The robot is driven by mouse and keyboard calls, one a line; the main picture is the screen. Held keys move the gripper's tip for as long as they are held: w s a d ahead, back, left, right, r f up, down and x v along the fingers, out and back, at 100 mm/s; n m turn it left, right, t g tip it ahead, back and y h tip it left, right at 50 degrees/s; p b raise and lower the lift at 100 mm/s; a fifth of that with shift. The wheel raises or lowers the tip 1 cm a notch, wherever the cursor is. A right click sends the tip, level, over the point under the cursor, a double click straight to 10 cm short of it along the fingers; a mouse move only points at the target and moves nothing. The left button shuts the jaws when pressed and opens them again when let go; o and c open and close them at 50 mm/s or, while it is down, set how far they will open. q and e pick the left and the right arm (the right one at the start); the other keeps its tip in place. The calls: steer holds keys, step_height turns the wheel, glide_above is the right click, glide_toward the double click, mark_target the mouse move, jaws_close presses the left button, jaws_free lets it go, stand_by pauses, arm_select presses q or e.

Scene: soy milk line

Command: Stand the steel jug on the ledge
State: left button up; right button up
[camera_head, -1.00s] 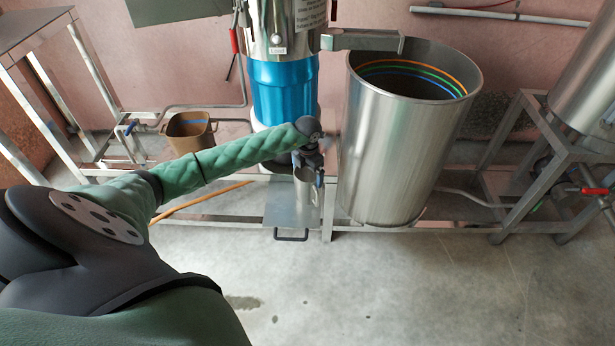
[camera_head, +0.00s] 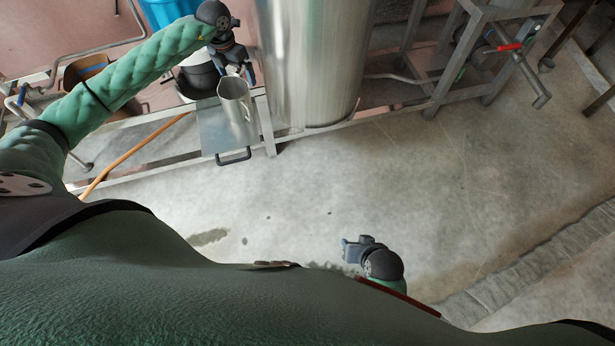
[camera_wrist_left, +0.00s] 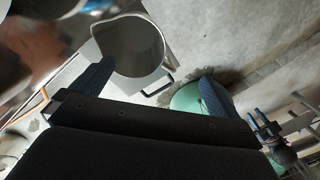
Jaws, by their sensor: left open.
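The steel jug (camera_head: 235,103) stands upright on the flat metal ledge (camera_head: 212,137), near its right side. In the left wrist view, the jug (camera_wrist_left: 132,48) shows its open mouth beyond the fingers. My left gripper (camera_head: 238,68) is open, just behind the jug's rim in the head view. In the left wrist view, its two fingers (camera_wrist_left: 156,72) are spread wide with nothing between them, and the jug looks clear of their grip. My right gripper (camera_head: 352,250) is low in the head view, away from the jug; its jaws are too small to read.
A large steel vat (camera_head: 312,60) stands close to the right of the jug. A dark pot (camera_head: 197,75) is behind the ledge. A black handle (camera_head: 233,157) sticks out at the ledge's front. A brown bin (camera_head: 85,70) is at left. The floor in front is clear.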

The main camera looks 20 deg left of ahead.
arm_select(q)
steer(key=s+d+f+h, duration=0.1)
steer(key=d+f+h, duration=0.1)
steer(key=d, duration=0.4)
steer(key=s+d+f+h, duration=0.2)
steer(key=d+h, duration=0.1)
steer(key=d, duration=0.3)
steer(key=s+d+r+n+t+h, duration=0.3)
steer(key=d+n+t+h, duration=0.2)
steer(key=d, duration=0.6)
steer(key=s+d+r+n+t+h, duration=0.3)
steer(key=d+n+t+h, duration=0.15)
steer(key=d, duration=0.55)
steer(key=s+a+f+n+t+y, duration=0.15)
steer(key=s+f+n+y, duration=0.35)
steer(key=n, duration=0.6)
steer(key=s+a+f+n+t+y, duration=0.15)
steer(key=s+f+n+y, duration=0.25)
steer(key=f+n+y, duration=0.5)
steer(key=s+d+f+n+g+h, duration=0.1)
steer(key=s+d+f+n+g, duration=0.1)
steer(key=s, duration=0.7)
steer(key=s+d+f+n+g+h, duration=0.1)
steer(key=s+d+f+n+g, duration=0.2)
steer(key=s, duration=0.6)
step_height(320, 180, down, 2)
steer(key=shift+f+n+g, duration=0.2)
steer(key=shift+n+g, duration=0.65)
steer(key=shift+g, duration=0.4)
